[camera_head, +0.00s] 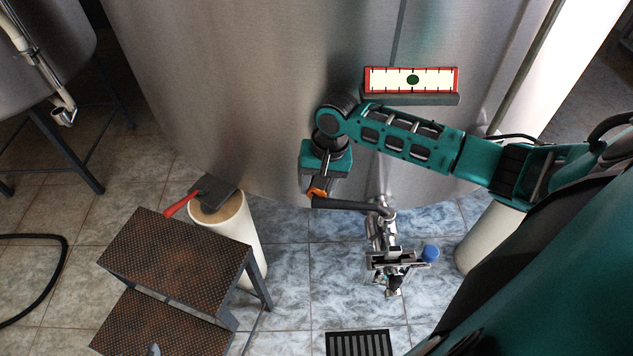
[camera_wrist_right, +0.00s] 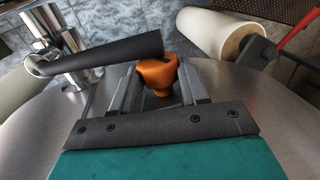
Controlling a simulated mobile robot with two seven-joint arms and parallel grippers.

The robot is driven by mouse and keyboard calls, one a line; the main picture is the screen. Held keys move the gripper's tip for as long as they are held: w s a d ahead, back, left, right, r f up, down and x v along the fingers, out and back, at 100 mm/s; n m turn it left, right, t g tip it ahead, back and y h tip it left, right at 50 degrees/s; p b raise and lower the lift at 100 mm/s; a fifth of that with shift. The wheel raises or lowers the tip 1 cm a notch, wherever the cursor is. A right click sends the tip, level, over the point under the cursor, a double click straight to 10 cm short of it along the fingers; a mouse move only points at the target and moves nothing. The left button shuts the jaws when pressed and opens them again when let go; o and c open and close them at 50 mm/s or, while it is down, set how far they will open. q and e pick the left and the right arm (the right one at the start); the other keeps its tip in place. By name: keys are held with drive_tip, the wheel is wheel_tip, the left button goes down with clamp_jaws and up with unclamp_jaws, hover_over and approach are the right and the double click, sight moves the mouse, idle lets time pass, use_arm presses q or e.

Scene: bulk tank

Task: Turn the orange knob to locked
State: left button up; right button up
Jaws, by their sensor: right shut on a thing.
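The orange knob (camera_head: 317,194) shows in the head view at the lower front of the steel tank, partly hidden by my right gripper (camera_head: 314,186). In the right wrist view the orange knob (camera_wrist_right: 158,72) sits between the two grey fingers of my right gripper (camera_wrist_right: 157,88), which is shut on it. A dark handle (camera_head: 345,204) extends beside the knob toward the steel outlet pipe; it also shows in the wrist view (camera_wrist_right: 110,55). The setting of the knob cannot be read. My left gripper is not in view.
A floor drain (camera_head: 359,343) lies in front.

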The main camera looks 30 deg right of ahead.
drive_tip(key=t+y, duration=0.2)
drive_tip(key=y, duration=0.1)
drive_tip(key=shift+s+d+f+y, duration=0.15)
drive_tip(key=shift+d+y, duration=0.15)
drive_tip(key=shift+d+f+t+y+b, duration=0.1)
drive_tip(key=shift+t+y+b, duration=0.55)
drive_tip(key=shift+t+y, duration=0.35)
drive_tip(key=o, duration=1.1)
drive_tip(key=shift+c, duration=0.2)
drive_tip(key=v, duration=0.7)
drive_tip(key=shift+d+p, duration=0.2)
drive_tip(key=shift+p, duration=0.1)
drive_tip(key=shift+s, duration=0.2)
